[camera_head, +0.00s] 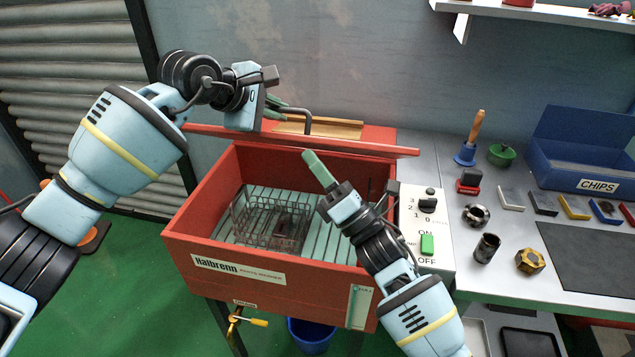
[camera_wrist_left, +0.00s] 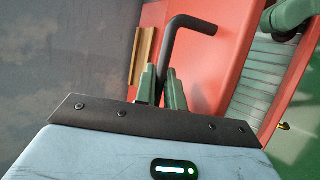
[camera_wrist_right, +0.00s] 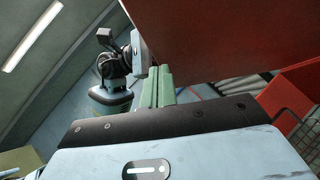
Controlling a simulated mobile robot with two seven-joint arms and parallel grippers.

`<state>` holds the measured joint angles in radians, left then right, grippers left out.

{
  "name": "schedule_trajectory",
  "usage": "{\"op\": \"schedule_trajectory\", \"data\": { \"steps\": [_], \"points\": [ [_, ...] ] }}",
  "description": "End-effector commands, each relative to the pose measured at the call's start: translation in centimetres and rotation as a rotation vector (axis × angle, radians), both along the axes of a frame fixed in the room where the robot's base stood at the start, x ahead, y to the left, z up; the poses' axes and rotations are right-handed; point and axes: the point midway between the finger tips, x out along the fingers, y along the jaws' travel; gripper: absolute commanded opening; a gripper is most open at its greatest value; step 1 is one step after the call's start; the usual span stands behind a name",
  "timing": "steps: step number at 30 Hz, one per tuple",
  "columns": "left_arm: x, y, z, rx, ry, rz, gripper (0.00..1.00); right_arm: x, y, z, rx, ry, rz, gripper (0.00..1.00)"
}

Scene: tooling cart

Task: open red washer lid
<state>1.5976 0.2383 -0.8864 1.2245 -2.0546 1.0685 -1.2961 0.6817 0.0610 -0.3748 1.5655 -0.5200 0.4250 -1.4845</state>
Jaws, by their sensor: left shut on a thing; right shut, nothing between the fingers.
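The red washer (camera_head: 205,205) stands on the left of the bench with its tub open to view. Its red lid (camera_head: 380,148) is raised at the back, its edge towards me; it also shows in the left wrist view (camera_wrist_left: 208,75). My left gripper (camera_head: 277,108) is shut on the lid's dark bent handle (camera_head: 308,122), seen too in the left wrist view (camera_wrist_left: 184,32). My right gripper (camera_head: 312,160) is shut and empty over the tub, fingers pointing up towards the lid. The lid's underside (camera_wrist_right: 225,35) looms beside its fingers (camera_wrist_right: 158,85); I cannot tell whether they touch.
A wire basket (camera_head: 270,225) sits inside the tub. A switch panel (camera_head: 427,225) with a knob and green switch adjoins the washer's right. Small parts and a blue CHIPS bin (camera_head: 590,165) occupy the bench farther right. A wall shelf (camera_head: 545,12) hangs above.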

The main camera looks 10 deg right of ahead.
Motion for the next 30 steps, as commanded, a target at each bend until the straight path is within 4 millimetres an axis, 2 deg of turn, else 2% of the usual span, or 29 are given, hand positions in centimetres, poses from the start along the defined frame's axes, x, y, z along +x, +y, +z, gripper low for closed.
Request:
{"op": "schedule_trajectory", "data": {
  "steps": [14, 21, 28, 29, 30],
  "points": [
    [0.1, 0.1, -0.1, 0.0, -0.001, 0.002, 0.0, 0.4, -0.1, 0.5, 0.001, 0.001, 0.001, 0.0],
    [0.0, 0.0, -0.2, 0.004, 0.005, 0.001, 0.0, 1.7, -0.6, 2.9, 0.002, -0.003, -0.003, 0.0],
    [-0.3, -0.2, -0.5, 0.005, 0.013, -0.006, 0.0, 1.8, -0.8, 3.1, 0.008, -0.001, -0.006, 0.0],
    [-0.3, -0.2, -0.5, 0.005, 0.013, -0.006, 0.12, 1.8, -0.8, 3.1, 0.008, -0.001, -0.006, 0.0],
    [-0.3, -0.2, -0.5, 0.004, 0.013, -0.007, 0.17, 1.8, -0.9, 3.1, 0.008, -0.001, -0.006, 0.0]
  ]
}}
